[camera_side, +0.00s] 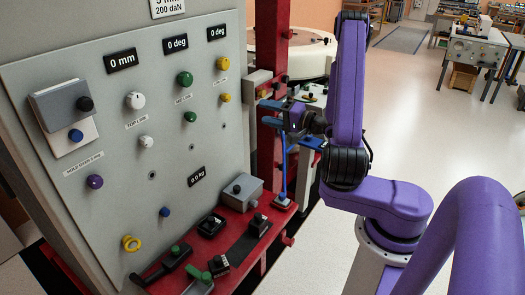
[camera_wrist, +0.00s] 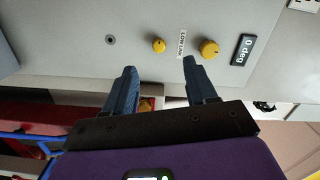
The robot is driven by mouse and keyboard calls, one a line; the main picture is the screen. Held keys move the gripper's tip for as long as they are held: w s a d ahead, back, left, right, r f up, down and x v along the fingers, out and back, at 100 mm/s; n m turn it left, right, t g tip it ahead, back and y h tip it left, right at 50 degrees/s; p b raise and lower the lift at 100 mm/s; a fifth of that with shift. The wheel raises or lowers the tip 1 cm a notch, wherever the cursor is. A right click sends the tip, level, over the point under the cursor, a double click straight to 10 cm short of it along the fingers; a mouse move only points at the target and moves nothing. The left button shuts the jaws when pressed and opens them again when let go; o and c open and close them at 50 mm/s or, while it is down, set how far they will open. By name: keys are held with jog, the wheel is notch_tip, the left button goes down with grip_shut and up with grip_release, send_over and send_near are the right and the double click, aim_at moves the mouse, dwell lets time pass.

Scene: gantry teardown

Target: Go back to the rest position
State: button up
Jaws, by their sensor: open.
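My gripper (camera_wrist: 160,88) shows in the wrist view with its two dark blue-grey fingers spread apart and nothing between them. Beyond the fingers are the grey panel (camera_wrist: 75,38) and its yellow knobs. In the side view my gripper (camera_side: 268,112) is at the end of my purple arm, in front of the red column and right of the grey panel (camera_side: 60,185). Its fingers point left toward the column and panel edge. Whether they touch anything there cannot be told.
A red base ledge (camera_side: 236,222) below the panel carries black fixtures, a grey box (camera_side: 242,190) and a green-handled tool (camera_side: 198,278). A blue upright rod (camera_side: 284,165) stands by the red column (camera_side: 270,30). A white round table (camera_side: 305,52) is behind. Floor at right is open.

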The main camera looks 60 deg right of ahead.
jog(key=a+r+n+g+y, duration=0.2)
jog(key=a+n+g+y, duration=0.85)
jog(key=a, duration=0.75)
jog(key=s+a+f+n+g+y, duration=0.1)
jog(key=s+a+n+g, duration=0.3)
jog(key=s+a+g, duration=0.45)
jog(key=s+d+n+h, duration=0.2)
jog(key=s+n+h, duration=0.4)
jog(key=s, duration=0.2)
jog(key=s+d+n+t+h, duration=0.1)
jog(key=s+d+n+h, duration=0.2)
jog(key=s+n+h, duration=0.3)
jog(key=shift+s+f, duration=0.2)
jog(key=shift+s, duration=1.25)
